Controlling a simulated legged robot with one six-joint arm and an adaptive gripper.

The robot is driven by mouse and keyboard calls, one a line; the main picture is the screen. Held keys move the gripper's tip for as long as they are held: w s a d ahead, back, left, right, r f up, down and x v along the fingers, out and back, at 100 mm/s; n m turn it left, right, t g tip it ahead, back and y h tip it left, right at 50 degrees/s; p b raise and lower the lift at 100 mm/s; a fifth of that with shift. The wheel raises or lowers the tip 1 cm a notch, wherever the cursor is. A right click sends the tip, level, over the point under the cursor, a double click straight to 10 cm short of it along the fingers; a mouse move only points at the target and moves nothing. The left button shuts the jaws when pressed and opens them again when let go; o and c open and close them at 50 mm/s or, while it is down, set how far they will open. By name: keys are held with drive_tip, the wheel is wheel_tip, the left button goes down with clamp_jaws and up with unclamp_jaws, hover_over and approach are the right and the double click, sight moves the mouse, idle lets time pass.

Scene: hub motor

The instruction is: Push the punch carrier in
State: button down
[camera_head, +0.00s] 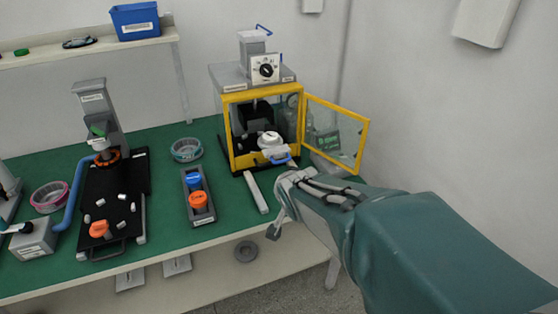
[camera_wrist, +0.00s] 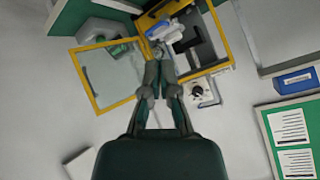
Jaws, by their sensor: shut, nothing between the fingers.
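The press (camera_head: 262,120) has a yellow-framed enclosure with its clear door (camera_head: 336,132) swung open to the right. What I take to be the punch carrier (camera_head: 270,142), a pale round part on a grey block with a blue handle at its front, sits in the enclosure's opening. It shows in the wrist view as a white and blue part (camera_wrist: 166,31). My gripper (camera_wrist: 157,60) is shut and empty, its tips close to that part; I cannot tell whether they touch. In the head view my arm reaches in from the right, and the fingertips are hard to make out.
The open door stands close beside my gripper. A pale bar (camera_head: 256,192) lies before the press on the green bench. A tray with blue and orange knobs (camera_head: 198,196), a round dish (camera_head: 187,149) and a black fixture (camera_head: 112,190) stand further left.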

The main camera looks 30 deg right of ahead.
drive_tip(key=w+d+f+m+t, duration=0.2)
drive_tip(key=w+d+f+m, duration=0.2)
drive_tip(key=d, duration=0.2)
drive_tip(key=m+t+y, duration=0.2)
drive_tip(key=m+t, duration=0.2)
drive_tip(key=m, duration=0.2)
approach(279, 153)
drive_tip(key=w+f, duration=0.1)
drive_tip(key=w, duration=0.1)
drive_tip(key=w+f, duration=0.1)
drive_tip(key=w, duration=0.1)
drive_tip(key=shift+w+d+f, duration=0.15)
drive_tip(key=shift+f, duration=0.15)
drive_tip(key=x, duration=0.2)
drive_tip(key=r+x, duration=0.1)
drive_tip(key=x, duration=0.5)
drive_tip(key=shift+w+d+r, duration=0.15)
drive_tip(key=shift+d+r, duration=0.1)
drive_tip(key=shift+r, duration=0.05)
drive_tip(key=shift+a, duration=0.1)
